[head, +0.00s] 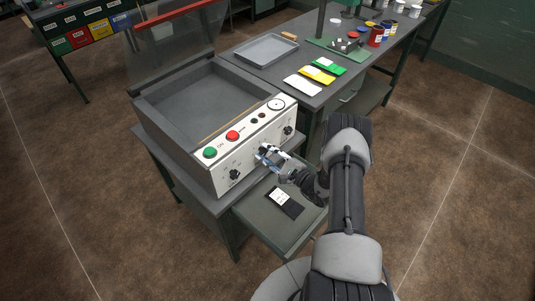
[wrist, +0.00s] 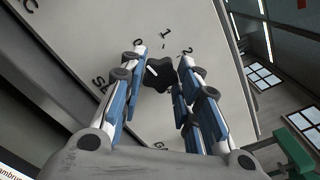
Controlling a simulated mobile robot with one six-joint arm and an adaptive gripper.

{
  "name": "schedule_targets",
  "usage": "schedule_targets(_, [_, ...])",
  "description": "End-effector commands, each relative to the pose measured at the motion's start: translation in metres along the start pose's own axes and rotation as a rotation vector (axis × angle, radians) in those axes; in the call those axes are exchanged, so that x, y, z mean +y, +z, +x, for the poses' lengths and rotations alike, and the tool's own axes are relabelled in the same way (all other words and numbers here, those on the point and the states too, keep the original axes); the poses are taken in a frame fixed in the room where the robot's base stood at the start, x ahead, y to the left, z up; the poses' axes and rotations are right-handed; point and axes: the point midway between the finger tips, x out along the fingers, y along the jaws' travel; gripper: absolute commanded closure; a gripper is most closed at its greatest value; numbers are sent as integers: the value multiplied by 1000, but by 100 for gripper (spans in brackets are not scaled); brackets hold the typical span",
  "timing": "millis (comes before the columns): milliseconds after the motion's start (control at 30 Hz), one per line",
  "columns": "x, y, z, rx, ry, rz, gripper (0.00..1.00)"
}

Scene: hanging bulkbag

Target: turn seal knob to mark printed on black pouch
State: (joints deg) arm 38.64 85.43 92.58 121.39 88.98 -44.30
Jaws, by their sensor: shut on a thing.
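A dark knob (wrist: 160,76) stands on the white panel in the wrist view, beside a partly hidden label starting "SE". Its short white line tilts to the upper left, and the printed numbers 1 and 2 show beyond it. My gripper (wrist: 163,62) is shut on this knob, one blue-padded finger on each side. In the head view my gripper (head: 267,156) is at the middle of the panel and hides the knob. The black pouch (head: 290,206) lies flat in an open drawer below, with a white label; its print is too small to read.
The machine's panel (head: 212,177) also carries a green button (head: 210,152), a red button (head: 232,135), a gauge (head: 276,104) and other dark knobs (head: 235,174). The open drawer (head: 257,213) juts out below my gripper. Pouches and a tray (head: 266,50) lie on the bench behind.

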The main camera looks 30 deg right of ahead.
Motion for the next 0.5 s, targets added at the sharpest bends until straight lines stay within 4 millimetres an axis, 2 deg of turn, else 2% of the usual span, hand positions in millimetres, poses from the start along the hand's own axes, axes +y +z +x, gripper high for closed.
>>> schedule_targets(133, [0,0,0,0,0,0,94])
schedule_targets(500, [1,-1,0,0,1,73,94])
